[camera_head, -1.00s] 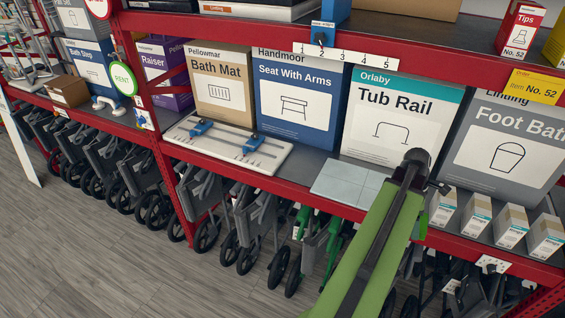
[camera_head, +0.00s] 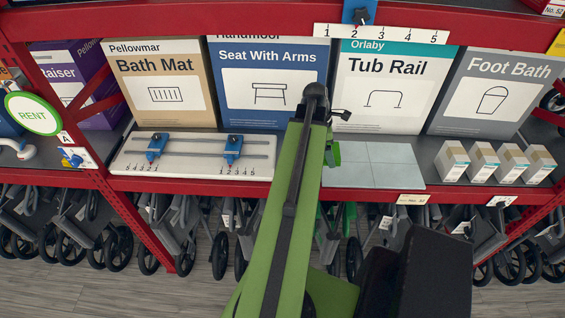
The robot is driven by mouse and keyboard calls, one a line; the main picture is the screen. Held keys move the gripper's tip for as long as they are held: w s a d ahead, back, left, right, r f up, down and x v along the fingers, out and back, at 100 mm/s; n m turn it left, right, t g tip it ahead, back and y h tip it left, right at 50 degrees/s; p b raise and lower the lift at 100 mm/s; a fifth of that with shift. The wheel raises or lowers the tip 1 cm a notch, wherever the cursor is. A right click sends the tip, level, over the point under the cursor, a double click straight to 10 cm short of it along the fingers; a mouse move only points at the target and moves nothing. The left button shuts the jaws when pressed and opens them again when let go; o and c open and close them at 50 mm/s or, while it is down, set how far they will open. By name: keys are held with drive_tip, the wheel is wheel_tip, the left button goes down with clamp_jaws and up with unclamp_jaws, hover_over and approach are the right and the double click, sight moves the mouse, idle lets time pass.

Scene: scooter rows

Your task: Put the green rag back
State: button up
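My green arm (camera_head: 275,220) reaches up over the shelf edge, and its dark end joint (camera_head: 315,92) stands in front of the Seat With Arms and Tub Rail boxes. My gripper is hidden behind the arm, so its fingers do not show. A small bright green piece (camera_head: 332,154) shows just right of the arm, above the shelf. I cannot tell whether it is the green rag or whether it is held. No other clear green rag is in view.
A white board (camera_head: 190,170) with two blue sliders lies on the red-edged shelf, left of my arm. Grey tiles (camera_head: 375,165) lie right of it, then several small cartons (camera_head: 483,162). Large boxes stand behind. Folded wheeled frames (camera_head: 85,225) fill the space below.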

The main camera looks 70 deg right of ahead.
drive_tip(key=shift+w, duration=0.2)
drive_tip(key=w+f+b, duration=0.2)
drive_tip(key=w, duration=0.1)
drive_tip(key=w+f+b, duration=0.2)
drive_tip(key=w, duration=0.2)
drive_tip(key=w+f+b, duration=0.3)
drive_tip(key=shift+w+a, duration=0.4)
drive_tip(key=shift+w, duration=0.35)
wheel_tip(320, 180, down, 4)
drive_tip(key=b, duration=0.4)
drive_tip(key=shift+s+f, duration=0.1)
drive_tip(key=shift+f, duration=0.1)
drive_tip(key=shift+r, duration=0.2)
drive_tip(key=shift+f, duration=0.15)
drive_tip(key=o, duration=0.9)
drive_tip(key=shift+o, duration=0.8)
